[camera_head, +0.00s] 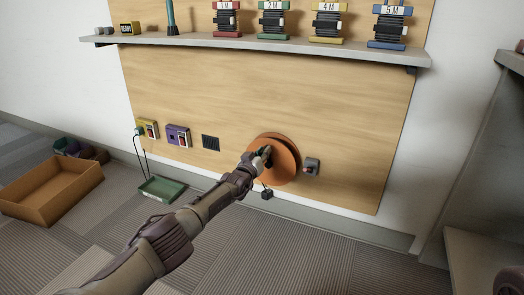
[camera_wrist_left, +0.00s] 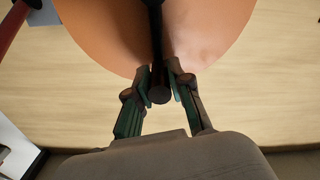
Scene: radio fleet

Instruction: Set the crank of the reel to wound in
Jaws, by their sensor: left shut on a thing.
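The orange reel (camera_head: 288,153) is mounted low on the wooden wall panel. My left arm reaches to it from the lower left, and my left gripper (camera_head: 265,153) is at the reel's face. In the left wrist view the reel (camera_wrist_left: 215,25) fills the top. There my left gripper (camera_wrist_left: 160,85) has its green fingers closed around the dark knob of the crank (camera_wrist_left: 159,94). The gripper hides part of the crank in the head view. My right gripper is not in view.
A shelf (camera_head: 250,42) with several coloured spools runs above. A small grey box (camera_head: 312,167) sits right of the reel; yellow (camera_head: 148,129) and purple (camera_head: 178,135) boxes are left. A green tray (camera_head: 162,189) and an orange crate (camera_head: 50,190) stand on the floor.

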